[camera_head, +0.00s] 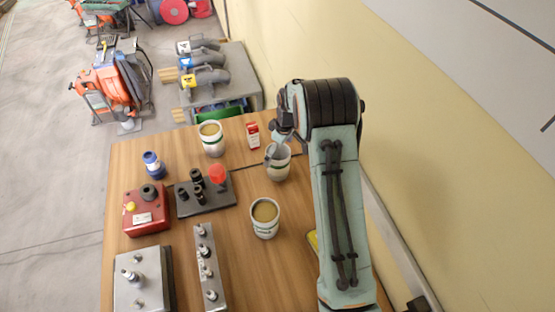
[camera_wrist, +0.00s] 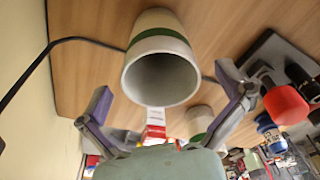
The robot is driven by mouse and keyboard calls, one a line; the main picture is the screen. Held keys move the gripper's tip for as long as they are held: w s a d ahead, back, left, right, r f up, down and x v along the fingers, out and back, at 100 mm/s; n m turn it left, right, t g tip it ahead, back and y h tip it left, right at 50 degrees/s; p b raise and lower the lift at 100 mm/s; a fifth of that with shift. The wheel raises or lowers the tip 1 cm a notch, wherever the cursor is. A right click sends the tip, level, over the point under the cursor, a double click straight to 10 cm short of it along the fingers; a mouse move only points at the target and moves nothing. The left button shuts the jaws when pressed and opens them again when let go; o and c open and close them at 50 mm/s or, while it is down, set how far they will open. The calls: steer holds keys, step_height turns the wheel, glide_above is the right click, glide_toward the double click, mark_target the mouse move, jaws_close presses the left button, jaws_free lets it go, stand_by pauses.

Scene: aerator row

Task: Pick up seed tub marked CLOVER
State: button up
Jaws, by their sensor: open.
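Three white tubs with green bands stand on the wooden table in the head view: a back tub (camera_head: 212,146), a middle tub (camera_head: 279,173) beside my gripper (camera_head: 273,150), and a front tub (camera_head: 265,229). The back and front tubs show a tan top. I cannot read any name on them, so I cannot tell which is CLOVER. In the wrist view, one tub (camera_wrist: 162,45) with a grey, empty-looking inside lies between the spread fingers of my gripper (camera_wrist: 165,82). The fingers are open, and I see no clear contact. Part of another tub (camera_wrist: 199,121) shows beyond.
A small red-and-white carton (camera_head: 253,135) stands behind the middle tub. A dark cable (camera_wrist: 84,40) crosses the table. To the left are a black base with a red knob (camera_head: 217,174), a red box (camera_head: 146,212), a blue bottle (camera_head: 152,165) and metal fixtures. A wall runs along the right.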

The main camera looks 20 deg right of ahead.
steer(key=shift+w+a+f, duration=0.15)
steer(key=shift+f, duration=1.15)
steer(key=c, duration=1.3)
steer(key=shift+r, duration=0.1)
